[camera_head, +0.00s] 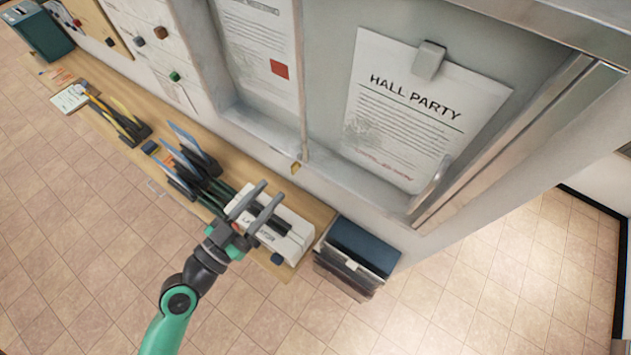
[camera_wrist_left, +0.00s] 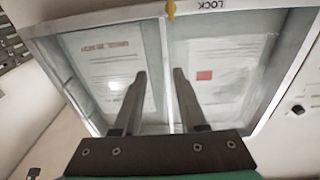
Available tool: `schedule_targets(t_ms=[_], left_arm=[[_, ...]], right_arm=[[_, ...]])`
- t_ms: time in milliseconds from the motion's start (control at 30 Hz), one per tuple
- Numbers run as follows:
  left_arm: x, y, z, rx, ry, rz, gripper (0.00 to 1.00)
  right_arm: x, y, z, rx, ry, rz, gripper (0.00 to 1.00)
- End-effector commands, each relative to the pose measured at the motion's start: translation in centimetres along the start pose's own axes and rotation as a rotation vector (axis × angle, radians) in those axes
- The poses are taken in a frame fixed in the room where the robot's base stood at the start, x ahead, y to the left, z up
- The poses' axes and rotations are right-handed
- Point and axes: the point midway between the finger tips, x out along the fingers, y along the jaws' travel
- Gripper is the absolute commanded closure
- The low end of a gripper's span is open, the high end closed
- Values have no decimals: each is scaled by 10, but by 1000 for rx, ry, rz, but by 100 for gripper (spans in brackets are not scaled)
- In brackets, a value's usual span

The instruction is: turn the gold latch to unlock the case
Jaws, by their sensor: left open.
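The gold latch (camera_head: 295,167) is a small tab on the lower frame of the wall-mounted notice case (camera_head: 303,90), at the foot of the upright between its two panes. In the left wrist view the latch (camera_wrist_left: 171,10) shows at the top edge, beside a LOCK label (camera_wrist_left: 210,4). My left gripper (camera_head: 274,191) is open and empty, below and slightly left of the latch in the head view, apart from it. In the left wrist view its fingers (camera_wrist_left: 160,74) point toward the case, with the latch beyond their tips. My right gripper is not in view.
A HALL PARTY notice (camera_head: 415,105) hangs inside the case. The tiled floor in front is clear.

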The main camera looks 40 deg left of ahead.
Motion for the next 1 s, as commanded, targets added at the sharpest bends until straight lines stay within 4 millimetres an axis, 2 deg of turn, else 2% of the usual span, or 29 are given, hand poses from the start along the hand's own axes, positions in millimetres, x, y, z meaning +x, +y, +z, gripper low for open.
schedule_targets(t_ms=[33, 167, 433, 567, 733, 900, 1000], left_arm=[[-11, -2, 23, -10, -36, -16, 59], [-28, -7, 51, -26, -93, -47, 59], [-24, -11, 50, -25, -96, -58, 59], [-5, -12, 47, -25, -94, -56, 59], [34, -14, 49, -24, -93, -56, 59], [67, -16, 56, -25, -93, -57, 59], [79, -16, 60, -25, -93, -57, 59]], right_arm=[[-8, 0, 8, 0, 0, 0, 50], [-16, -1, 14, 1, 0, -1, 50], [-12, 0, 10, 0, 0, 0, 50], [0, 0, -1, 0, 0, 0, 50], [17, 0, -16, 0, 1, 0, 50], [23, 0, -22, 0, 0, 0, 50], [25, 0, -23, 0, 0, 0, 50]])
